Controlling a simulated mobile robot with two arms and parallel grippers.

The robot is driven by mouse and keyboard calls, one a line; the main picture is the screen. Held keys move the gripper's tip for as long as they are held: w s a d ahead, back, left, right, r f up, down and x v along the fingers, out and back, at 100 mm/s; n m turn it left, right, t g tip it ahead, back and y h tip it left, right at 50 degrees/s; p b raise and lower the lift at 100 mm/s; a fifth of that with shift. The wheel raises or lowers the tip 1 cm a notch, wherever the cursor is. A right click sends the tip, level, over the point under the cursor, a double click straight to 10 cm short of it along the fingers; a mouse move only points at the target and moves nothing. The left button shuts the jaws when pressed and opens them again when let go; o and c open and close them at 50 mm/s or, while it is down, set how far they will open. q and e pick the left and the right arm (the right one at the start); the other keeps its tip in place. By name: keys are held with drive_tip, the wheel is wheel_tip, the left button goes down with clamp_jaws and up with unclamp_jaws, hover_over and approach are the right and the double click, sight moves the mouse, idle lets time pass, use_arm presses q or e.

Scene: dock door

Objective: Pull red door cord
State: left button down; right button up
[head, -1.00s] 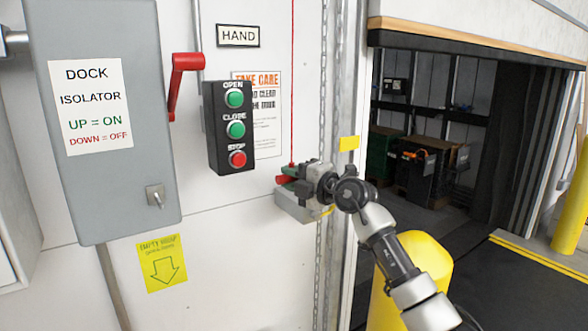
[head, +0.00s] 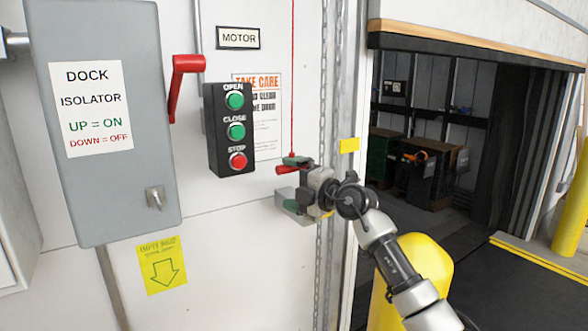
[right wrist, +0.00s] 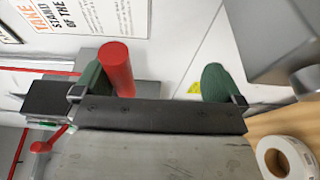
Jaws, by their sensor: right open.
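The red door cord (head: 292,80) hangs down the white wall, right of the push-button box. At its lower end is a red handle (head: 283,170), which also shows as a red cylinder in the right wrist view (right wrist: 117,68). My right gripper (head: 292,183) is open, with its green-tipped fingers (right wrist: 153,84) apart. The red handle lies between the fingers, close beside the left one in the right wrist view; whether they touch I cannot tell. The sign (head: 238,38) above the button box reads MOTOR. My left gripper is not in view.
A black button box (head: 215,140) and a grey isolator (head: 150,100) with a red lever (head: 180,80) are left of the cord. A chain (head: 322,100) hangs close right of it. A yellow post (head: 428,262) stands behind my right arm. A dark doorway opens at the right.

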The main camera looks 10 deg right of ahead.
drive_tip(key=p+v, duration=0.4)
drive_tip(key=v, duration=0.5)
drive_tip(key=shift+s+d, duration=0.2)
drive_tip(key=shift+s, duration=0.15)
